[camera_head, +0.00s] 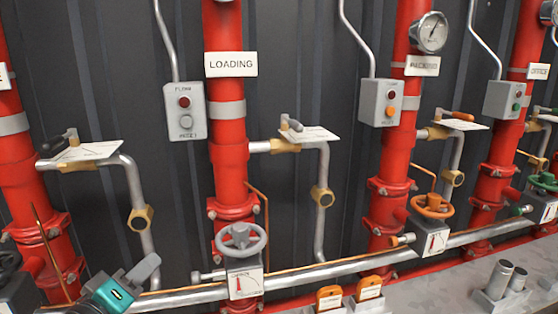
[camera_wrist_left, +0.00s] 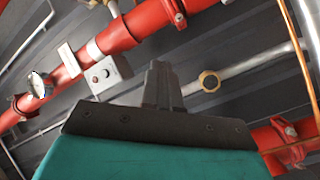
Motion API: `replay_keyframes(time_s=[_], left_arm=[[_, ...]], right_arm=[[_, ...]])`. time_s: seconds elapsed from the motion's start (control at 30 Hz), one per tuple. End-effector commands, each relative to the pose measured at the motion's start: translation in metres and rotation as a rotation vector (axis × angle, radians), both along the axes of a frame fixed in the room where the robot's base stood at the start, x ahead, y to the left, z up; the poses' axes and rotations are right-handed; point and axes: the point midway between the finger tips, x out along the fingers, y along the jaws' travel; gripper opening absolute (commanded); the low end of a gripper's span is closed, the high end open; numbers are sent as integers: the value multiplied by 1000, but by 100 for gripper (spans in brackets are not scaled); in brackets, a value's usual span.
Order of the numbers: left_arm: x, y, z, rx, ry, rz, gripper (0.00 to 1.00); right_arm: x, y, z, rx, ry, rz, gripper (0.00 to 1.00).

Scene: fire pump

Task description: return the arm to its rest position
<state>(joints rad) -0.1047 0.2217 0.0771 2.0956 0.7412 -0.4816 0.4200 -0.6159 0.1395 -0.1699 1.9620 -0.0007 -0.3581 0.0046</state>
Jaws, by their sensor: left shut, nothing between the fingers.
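My left gripper (camera_head: 146,268) shows at the lower left of the head view, a grey tip on a teal wrist. In the left wrist view my left gripper (camera_wrist_left: 160,82) has its dark fingers together, with nothing between them. It is in front of the silver horizontal pipe (camera_head: 340,268), left of the grey handwheel (camera_head: 240,240); whether it touches the pipe cannot be told. My right gripper is not in view.
Red vertical pipes (camera_head: 228,150) stand before a dark ribbed wall. Grey switch boxes (camera_head: 184,112), an orange handwheel (camera_head: 432,206), a gauge (camera_head: 430,32) and lever valves (camera_head: 285,146) stick out. Orange tags (camera_head: 330,298) are at the bottom.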

Motion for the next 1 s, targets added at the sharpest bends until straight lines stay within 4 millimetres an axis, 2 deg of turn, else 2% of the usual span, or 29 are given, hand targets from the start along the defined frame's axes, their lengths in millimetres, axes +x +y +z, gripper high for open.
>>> replay_keyframes(time_s=[0.03, 0.1, 0.17, 0.2, 0.3, 0.4, 0.5, 0.6, 1.0], left_arm=[[-13, -5, -41, 100, 67, 11, 0], [-34, -13, -90, 256, 137, 14, 0], [-56, -20, -129, 393, 192, -1, 0], [-73, -25, -152, 481, 225, -17, 0], [-115, -37, -200, 678, 287, -77, 0], [-150, -47, -231, 826, 321, -139, 0], [-173, -54, -248, 918, 337, -187, 0], [-183, -57, -255, 959, 340, -208, 0], [-184, -58, -256, 965, 341, -211, 0]], right_arm=[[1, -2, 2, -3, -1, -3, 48], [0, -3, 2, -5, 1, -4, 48], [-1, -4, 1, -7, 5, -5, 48], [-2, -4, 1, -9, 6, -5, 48], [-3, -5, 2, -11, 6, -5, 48], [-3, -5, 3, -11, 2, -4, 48], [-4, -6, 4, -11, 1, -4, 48], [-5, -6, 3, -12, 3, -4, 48], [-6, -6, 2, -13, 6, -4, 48]])
